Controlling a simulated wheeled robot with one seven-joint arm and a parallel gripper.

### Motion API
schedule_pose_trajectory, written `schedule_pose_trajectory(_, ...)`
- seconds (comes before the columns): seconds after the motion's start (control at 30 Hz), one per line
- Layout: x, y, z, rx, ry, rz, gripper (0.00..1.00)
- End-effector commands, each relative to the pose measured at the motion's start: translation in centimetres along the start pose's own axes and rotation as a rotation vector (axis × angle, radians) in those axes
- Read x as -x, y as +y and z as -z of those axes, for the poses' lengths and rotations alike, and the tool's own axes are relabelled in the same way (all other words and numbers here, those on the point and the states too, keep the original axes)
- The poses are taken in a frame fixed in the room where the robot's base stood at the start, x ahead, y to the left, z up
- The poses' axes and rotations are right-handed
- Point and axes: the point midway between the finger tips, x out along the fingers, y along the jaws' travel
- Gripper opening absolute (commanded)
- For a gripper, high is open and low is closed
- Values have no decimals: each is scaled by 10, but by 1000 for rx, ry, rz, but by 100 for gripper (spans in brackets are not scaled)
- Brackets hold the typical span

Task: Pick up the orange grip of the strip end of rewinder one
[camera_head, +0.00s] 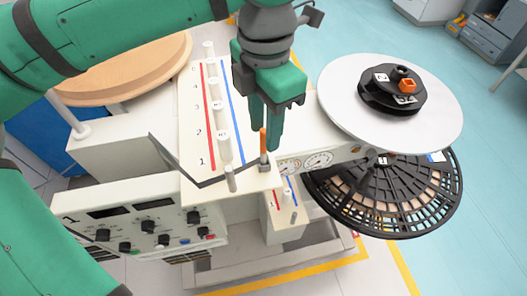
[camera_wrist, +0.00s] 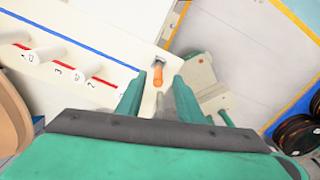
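The orange grip (camera_head: 263,138) stands upright at the front right corner of the cream panel of the near rewinder, at the end of a dark strip (camera_head: 225,177). My green gripper (camera_head: 268,140) points down right at it. In the wrist view my gripper (camera_wrist: 158,92) is open, and the orange grip (camera_wrist: 158,77) shows between the two fingertips with a gap on each side. I cannot tell how far the fingers reach down along it.
White pegs (camera_head: 224,147) stand in a row between red and blue numbered lines on the panel. A silver disc (camera_head: 340,95) and a black reel (camera_head: 380,205) are at the right. A control box (camera_head: 150,228) is in front.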

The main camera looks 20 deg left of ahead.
Motion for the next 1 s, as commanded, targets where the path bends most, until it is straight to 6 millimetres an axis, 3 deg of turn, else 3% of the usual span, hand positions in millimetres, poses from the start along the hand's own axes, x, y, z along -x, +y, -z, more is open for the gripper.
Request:
schedule_pose_trajectory(0.17, -10, 1, 2, 6, -1, 1, 34)
schedule_pose_trajectory(0.5, -52, 2, 3, 7, -1, 1, 34)
schedule_pose_trajectory(0.73, -54, 2, 2, 7, -1, 0, 34)
schedule_pose_trajectory(0.87, -54, 2, 2, 8, -1, 0, 3)
schedule_pose_trajectory(1.0, -54, 2, 2, 8, -1, 0, 0)
